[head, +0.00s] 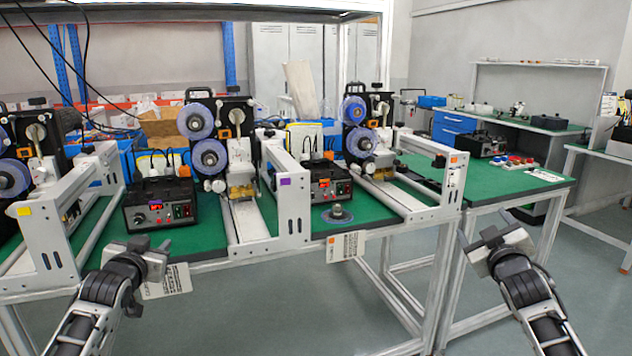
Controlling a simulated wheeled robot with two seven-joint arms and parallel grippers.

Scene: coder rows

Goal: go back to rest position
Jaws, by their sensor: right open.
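My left gripper (149,258) is at the lower left, in front of the near edge of the green-topped bench (210,247). My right gripper (490,240) is at the lower right, in front of the bench's right end and over open floor. Its fingers are apart and nothing is between them.
Coder machines with blue reels (209,155) stand on the bench between white frames (290,205). Black control boxes (160,203) sit beside them. A round metal part (337,212) lies near the front edge. Paper labels (346,247) hang there. The floor (300,315) between my arms is clear.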

